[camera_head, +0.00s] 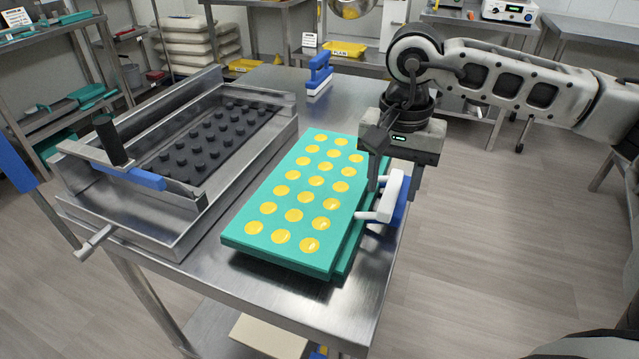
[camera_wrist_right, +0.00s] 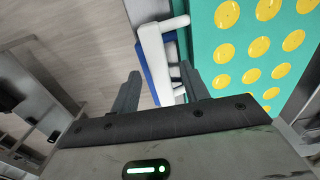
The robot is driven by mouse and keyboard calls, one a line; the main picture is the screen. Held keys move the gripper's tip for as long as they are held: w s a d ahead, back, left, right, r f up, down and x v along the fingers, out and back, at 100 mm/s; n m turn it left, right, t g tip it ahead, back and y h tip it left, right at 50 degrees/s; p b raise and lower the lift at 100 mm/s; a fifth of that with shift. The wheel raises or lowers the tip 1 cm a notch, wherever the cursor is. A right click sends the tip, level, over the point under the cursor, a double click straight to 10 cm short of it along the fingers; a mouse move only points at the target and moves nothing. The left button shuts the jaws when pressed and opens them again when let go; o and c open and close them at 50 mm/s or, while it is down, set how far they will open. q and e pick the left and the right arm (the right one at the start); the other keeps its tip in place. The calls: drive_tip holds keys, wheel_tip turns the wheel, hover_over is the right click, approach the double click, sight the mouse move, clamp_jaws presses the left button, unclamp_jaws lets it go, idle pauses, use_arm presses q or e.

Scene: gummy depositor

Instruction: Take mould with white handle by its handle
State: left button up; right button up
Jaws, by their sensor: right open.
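The mould with the white handle (camera_head: 305,192) is a teal slab with rows of round yellow-filled cavities. It lies on top of another teal mould (camera_head: 347,262) on the steel table. Its white handle (camera_head: 388,198) sticks out on the right side, with a blue handle (camera_head: 402,208) just below it. My right gripper (camera_head: 392,180) is open and empty, pointing down over the white handle. In the right wrist view, the white handle (camera_wrist_right: 156,62) lies between the two open fingers (camera_wrist_right: 160,74), with the blue handle beside it. Contact cannot be told. My left gripper is not in view.
A steel tray (camera_head: 190,215) with a black studded plate (camera_head: 215,135) stands left of the moulds. A blue-handled tool (camera_head: 319,75) stands at the table's back. The table's right edge runs close under the handles, with open floor (camera_head: 480,240) beyond.

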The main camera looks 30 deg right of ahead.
clamp_jaws()
drive_tip(key=shift+r, duration=0.15)
drive_tip(key=shift+w+r, duration=0.1)
drive_tip(key=shift+r, duration=0.15)
wheel_tip(320, 180, up, 3)
drive_tip(key=shift+f+b, duration=0.2)
drive_tip(key=shift+b, duration=0.1)
drive_tip(key=s+a+r, duration=0.2)
drive_tip(key=a+r, duration=0.3)
drive_tip(key=a, duration=0.1)
drive_tip(key=s+a+r, duration=0.3)
drive_tip(key=a+r, duration=0.1)
drive_tip(key=a, duration=0.3)
drive_tip(key=shift+s+r+p, duration=0.35)
drive_tip(key=shift+p, duration=0.05)
